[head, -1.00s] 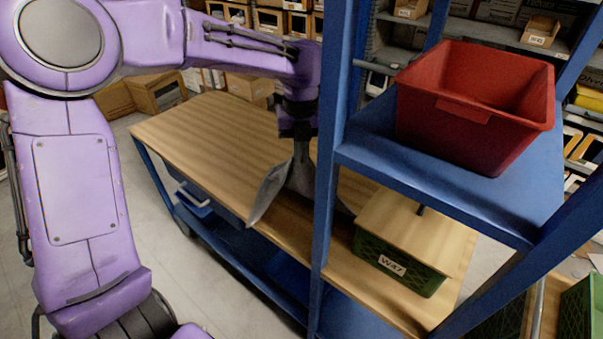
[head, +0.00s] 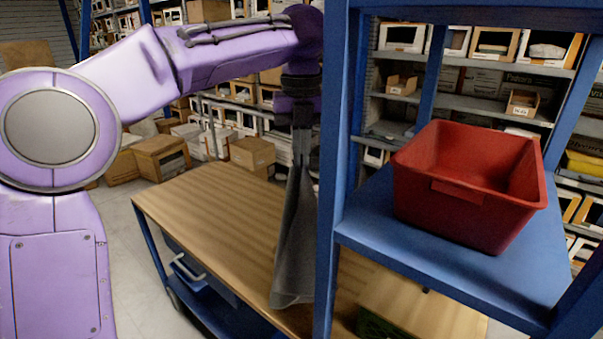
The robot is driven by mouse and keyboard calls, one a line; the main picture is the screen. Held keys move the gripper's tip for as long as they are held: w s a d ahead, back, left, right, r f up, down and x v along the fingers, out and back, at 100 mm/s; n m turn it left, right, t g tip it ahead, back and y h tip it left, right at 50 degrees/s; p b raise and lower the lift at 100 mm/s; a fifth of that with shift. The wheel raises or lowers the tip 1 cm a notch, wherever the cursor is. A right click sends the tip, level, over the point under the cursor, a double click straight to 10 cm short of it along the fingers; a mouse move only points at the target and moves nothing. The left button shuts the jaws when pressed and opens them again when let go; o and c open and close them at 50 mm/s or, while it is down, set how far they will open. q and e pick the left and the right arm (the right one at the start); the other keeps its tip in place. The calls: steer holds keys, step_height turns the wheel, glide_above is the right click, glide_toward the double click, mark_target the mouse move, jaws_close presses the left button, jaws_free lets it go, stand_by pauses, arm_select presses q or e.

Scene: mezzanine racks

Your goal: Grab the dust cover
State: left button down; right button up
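The dust cover (head: 294,250) is a dark grey cloth that hangs down in long folds above the wooden tabletop (head: 215,215), beside a blue rack post. My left gripper (head: 302,160) is shut on its upper end and points down. The post hides part of the cloth's right side. Whether the cloth's lower edge touches the tabletop I cannot tell. My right gripper is not in view.
A blue rack post (head: 340,160) stands close right of my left gripper. A red bin (head: 470,210) sits on the blue shelf (head: 440,255). The tabletop's left part is clear.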

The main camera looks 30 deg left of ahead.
arm_select(q)
step_height(320, 180, up, 9)
